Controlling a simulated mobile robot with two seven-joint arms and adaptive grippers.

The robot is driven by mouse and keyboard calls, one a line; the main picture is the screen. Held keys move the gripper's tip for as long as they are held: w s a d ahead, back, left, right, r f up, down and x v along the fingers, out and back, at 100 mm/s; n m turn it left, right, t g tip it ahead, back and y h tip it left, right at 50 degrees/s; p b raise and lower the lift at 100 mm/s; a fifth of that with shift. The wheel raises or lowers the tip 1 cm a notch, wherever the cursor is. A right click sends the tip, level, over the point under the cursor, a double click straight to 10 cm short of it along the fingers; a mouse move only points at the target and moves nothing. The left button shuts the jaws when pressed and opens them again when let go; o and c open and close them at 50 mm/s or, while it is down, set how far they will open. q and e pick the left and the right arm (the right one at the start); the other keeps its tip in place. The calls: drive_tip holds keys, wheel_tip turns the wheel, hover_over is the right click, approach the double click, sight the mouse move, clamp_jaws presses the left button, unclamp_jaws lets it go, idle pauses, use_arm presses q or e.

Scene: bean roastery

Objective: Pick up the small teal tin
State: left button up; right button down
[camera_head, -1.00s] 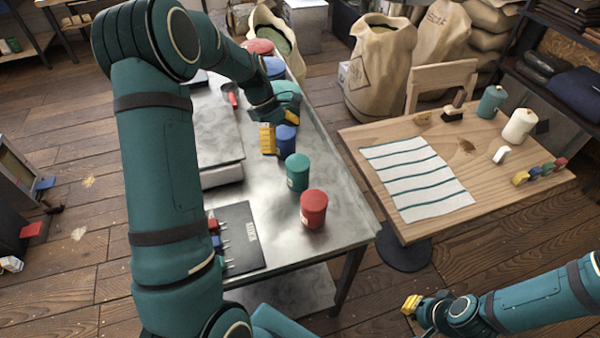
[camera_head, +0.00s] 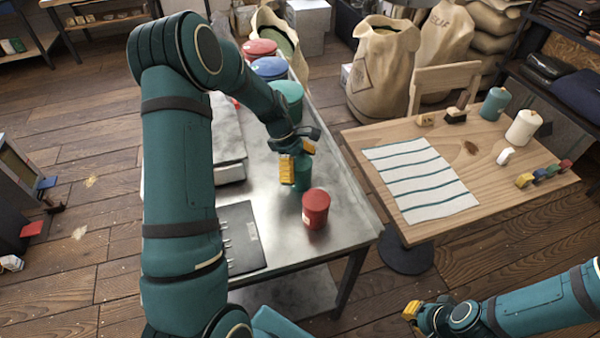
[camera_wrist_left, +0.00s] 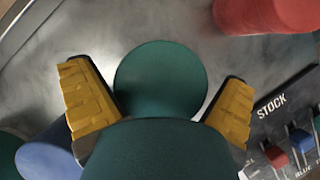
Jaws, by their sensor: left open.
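The small teal tin (camera_head: 304,178) stands on the steel table, partly hidden by my left gripper (camera_head: 295,168) in the head view. In the left wrist view its round teal lid (camera_wrist_left: 160,75) lies between the two yellow fingers of my left gripper (camera_wrist_left: 158,103). The fingers are open, one on each side of the lid, with no clear grip on it. My right gripper (camera_head: 412,312) is low at the right of the head view, away from the steel table; its finger gap is unclear.
A small red tin (camera_head: 315,207) stands close to the teal one, nearer the table's front. A small blue tin (camera_wrist_left: 45,158) shows in the wrist view. Larger red (camera_head: 259,48), blue (camera_head: 270,68) and teal (camera_head: 289,92) canisters line the back. A dark stock board (camera_head: 241,240) lies front left.

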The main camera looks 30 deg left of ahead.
use_arm(q)
drive_tip(key=shift+c, duration=0.3)
drive_tip(key=c, duration=1.1)
drive_tip(key=shift+c, duration=0.2)
